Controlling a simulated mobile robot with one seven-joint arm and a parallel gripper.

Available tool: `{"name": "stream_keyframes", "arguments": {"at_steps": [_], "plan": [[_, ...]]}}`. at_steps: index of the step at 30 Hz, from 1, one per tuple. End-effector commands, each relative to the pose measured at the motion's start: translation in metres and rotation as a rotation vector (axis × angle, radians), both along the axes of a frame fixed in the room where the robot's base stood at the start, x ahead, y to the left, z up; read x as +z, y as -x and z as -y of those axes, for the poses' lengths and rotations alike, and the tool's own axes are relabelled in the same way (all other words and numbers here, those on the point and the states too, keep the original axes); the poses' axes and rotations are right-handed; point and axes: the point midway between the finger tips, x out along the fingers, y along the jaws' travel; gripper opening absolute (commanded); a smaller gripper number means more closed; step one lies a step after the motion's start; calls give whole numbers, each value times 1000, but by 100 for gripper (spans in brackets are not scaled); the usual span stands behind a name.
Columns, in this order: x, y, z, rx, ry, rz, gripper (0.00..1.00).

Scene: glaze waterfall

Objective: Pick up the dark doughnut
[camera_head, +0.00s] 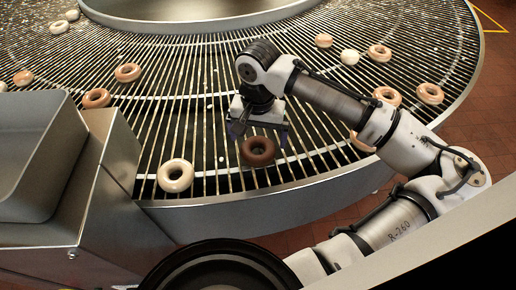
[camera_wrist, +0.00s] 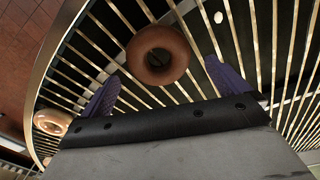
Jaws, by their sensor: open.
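The dark doughnut (camera_head: 258,160) is a brown ring lying on the slatted round rack, near its front edge in the head view. In the wrist view the dark doughnut (camera_wrist: 136,48) lies ahead of my gripper, beyond the fingertips, between their lines. My gripper (camera_head: 260,130) is above and just behind the doughnut in the head view. In the wrist view my gripper (camera_wrist: 164,84) shows two purple fingers spread apart with nothing between them. I cannot tell the exact height of the fingertips above the rack.
A pale glazed doughnut (camera_head: 175,186) lies left of the dark one; a pale doughnut shows in the wrist view (camera_wrist: 42,121). Several tan doughnuts lie farther around the slatted rack (camera_head: 215,186). A metal hopper (camera_head: 100,190) stands at the left. Slats around the dark doughnut are clear.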

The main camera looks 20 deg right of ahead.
Motion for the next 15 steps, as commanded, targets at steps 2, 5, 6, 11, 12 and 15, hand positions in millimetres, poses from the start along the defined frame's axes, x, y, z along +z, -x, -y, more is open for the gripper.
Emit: {"name": "stream_keyframes", "arguments": {"at_steps": [2, 5, 6, 11, 12, 15], "plan": [[-8, 1, 2, -1, 0, -4, 100], [-23, 0, 2, 0, 0, -4, 100], [-29, 0, 2, 1, -1, -3, 100], [-41, 0, 2, 1, -1, -1, 100], [-42, 0, 2, 1, -1, -1, 100], [-43, 0, 2, 1, -1, -1, 100]]}}
